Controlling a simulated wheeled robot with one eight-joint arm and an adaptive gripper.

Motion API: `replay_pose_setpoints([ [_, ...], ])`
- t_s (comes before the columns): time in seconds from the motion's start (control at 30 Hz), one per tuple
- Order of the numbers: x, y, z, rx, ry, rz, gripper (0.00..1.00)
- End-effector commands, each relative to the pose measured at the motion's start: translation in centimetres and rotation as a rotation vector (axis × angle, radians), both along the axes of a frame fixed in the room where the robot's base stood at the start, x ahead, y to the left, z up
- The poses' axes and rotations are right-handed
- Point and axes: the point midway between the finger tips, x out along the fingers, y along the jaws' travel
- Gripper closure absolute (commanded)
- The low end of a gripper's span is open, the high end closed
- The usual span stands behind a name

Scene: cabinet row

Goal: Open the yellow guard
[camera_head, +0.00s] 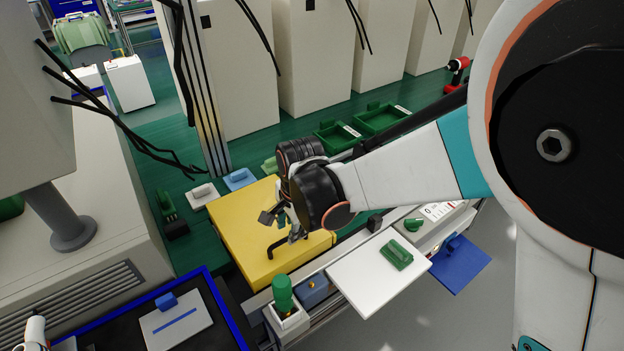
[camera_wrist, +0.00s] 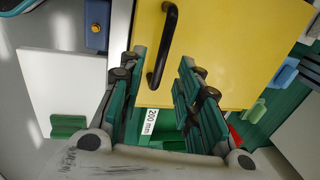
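The yellow guard (camera_head: 237,232) is a flat yellow cover on the green bench. It looks closed. It fills the upper part of the wrist view (camera_wrist: 225,60). Its black bar handle (camera_head: 275,250) stands near the front edge. My gripper (camera_head: 283,222) is over the guard, close to the handle. In the wrist view my gripper (camera_wrist: 162,58) is open, with green-lined fingers apart. The black handle (camera_wrist: 163,45) appears between the fingertips, and nothing is gripped. I cannot tell whether a finger touches it. My arm hides the guard's right part in the head view.
A white panel with a green handle (camera_head: 372,272) juts out to the right of the guard. A green knob (camera_head: 283,293) and a blue box with a yellow button (camera_head: 314,288) stand at the front edge. Green trays (camera_head: 382,117) and tall cabinets (camera_head: 315,60) are behind.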

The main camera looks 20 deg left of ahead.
Motion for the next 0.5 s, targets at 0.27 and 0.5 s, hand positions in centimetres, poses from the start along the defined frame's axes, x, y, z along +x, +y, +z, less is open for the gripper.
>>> replay_pose_setpoints([
  [0.27, 0.6, 0.4, -3.2, 0.0, 0.0, -0.003, 0.69],
  [0.5, 0.7, 0.5, -3.5, 0.0, 0.0, -0.004, 0.69],
])
